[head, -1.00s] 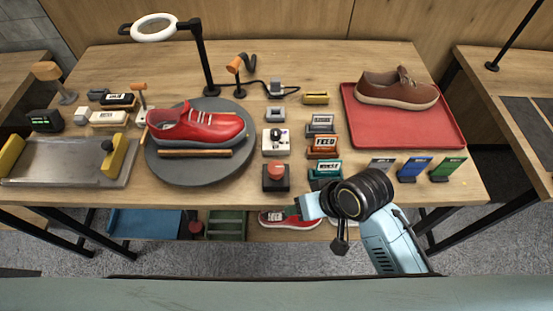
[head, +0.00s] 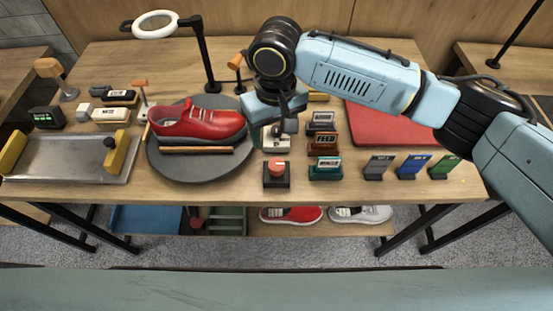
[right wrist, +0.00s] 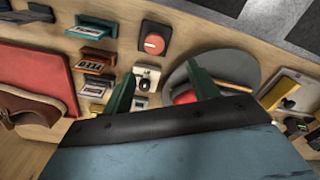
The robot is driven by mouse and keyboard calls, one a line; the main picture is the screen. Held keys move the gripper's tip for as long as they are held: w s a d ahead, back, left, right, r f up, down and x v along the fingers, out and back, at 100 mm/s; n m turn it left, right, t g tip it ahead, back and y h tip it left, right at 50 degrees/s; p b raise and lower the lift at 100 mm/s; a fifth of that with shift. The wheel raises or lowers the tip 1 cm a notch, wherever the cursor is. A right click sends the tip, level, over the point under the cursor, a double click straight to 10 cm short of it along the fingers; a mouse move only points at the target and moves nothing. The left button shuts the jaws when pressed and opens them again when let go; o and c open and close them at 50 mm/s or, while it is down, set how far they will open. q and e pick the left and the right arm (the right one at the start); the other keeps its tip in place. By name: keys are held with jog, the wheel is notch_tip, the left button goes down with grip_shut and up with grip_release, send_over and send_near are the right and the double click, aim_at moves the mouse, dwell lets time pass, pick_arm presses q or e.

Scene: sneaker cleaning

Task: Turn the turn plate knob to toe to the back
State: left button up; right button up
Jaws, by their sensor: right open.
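The turn plate (head: 190,176) is a round grey disc left of the table's middle. A red sneaker (head: 200,122) lies sideways across it. The knob sits on a small white panel (head: 269,145) just right of the plate, partly covered by my right gripper (head: 277,122) in the head view. In the right wrist view the knob (right wrist: 146,76) shows between the two green fingertips of my open gripper (right wrist: 160,85), which points down over it. Whether a fingertip touches the knob I cannot tell. My left gripper is not in view.
A red push button (head: 276,168) stands in front of the knob panel. Labelled blocks (head: 323,144) stand close to its right. A lamp post (head: 204,60) rises behind the plate.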

aim_at(277, 164)
jog(key=f, duration=0.8)
jog(key=f+b, duration=0.1)
jog(key=f, duration=0.4)
jog(key=shift+w+d, duration=0.3)
jog(key=shift+r, duration=0.1)
jog(key=c, duration=1)
